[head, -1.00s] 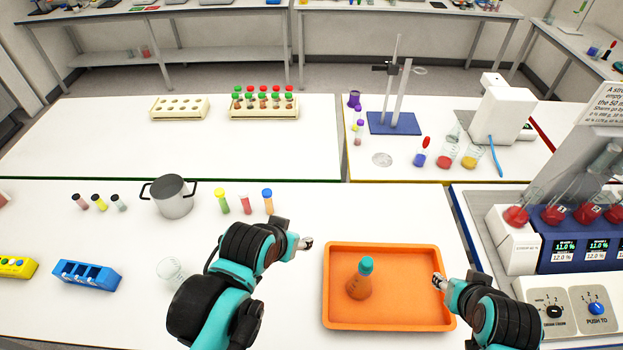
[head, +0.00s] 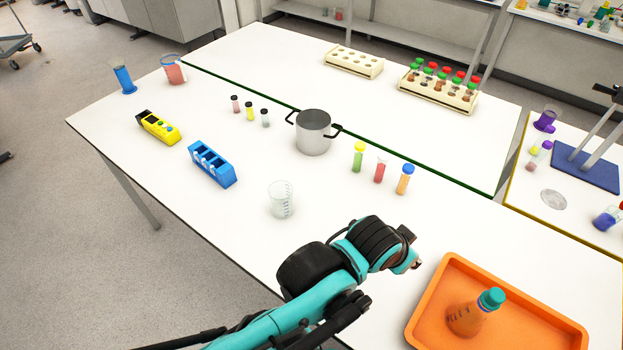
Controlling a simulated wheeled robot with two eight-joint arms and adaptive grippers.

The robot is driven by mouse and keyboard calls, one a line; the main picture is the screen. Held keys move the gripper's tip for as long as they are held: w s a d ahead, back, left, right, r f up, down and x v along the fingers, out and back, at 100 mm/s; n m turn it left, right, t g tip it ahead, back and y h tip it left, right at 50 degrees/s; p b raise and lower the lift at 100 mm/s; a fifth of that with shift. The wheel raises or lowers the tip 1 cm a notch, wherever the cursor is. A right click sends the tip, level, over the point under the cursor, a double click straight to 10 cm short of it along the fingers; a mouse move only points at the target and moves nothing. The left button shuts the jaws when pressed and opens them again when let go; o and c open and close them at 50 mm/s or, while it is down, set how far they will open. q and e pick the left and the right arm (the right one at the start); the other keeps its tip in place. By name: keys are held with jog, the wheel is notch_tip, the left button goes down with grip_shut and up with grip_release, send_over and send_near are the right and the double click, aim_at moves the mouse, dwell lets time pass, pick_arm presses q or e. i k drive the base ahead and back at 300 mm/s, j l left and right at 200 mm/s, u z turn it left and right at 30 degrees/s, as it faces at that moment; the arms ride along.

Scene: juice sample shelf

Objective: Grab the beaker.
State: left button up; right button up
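A clear, empty glass beaker (head: 281,200) stands upright on the white table in the middle of the head view. Another beaker (head: 174,72) with red liquid stands at the far left end of the table. My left gripper (head: 413,262) is to the right of the empty beaker and apart from it, beside the orange tray's left corner. Its fingers are small and partly hidden by the wrist, so I cannot tell whether they are open. My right gripper is out of view.
An orange tray (head: 428,300) holds a flask with a teal cap (head: 465,318). A steel pot (head: 313,133) stands behind the empty beaker, a blue rack (head: 212,166) to its left, and capped vials (head: 380,171) to its right.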

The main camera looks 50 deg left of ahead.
aim_at(282, 195)
jog(key=k+u, duration=0.3)
jog(key=k+j+u, duration=0.25)
jog(key=i+j+u, duration=0.15)
jog(key=u, duration=0.2)
jog(key=i+j+u, duration=0.1)
jog(key=u, duration=0.25)
jog(key=i+u, duration=0.2)
jog(key=u, duration=0.15)
jog(key=i+j+z, duration=0.4)
jog(key=j, duration=0.15)
jog(key=k+l, duration=0.05)
jog(key=k, duration=0.05)
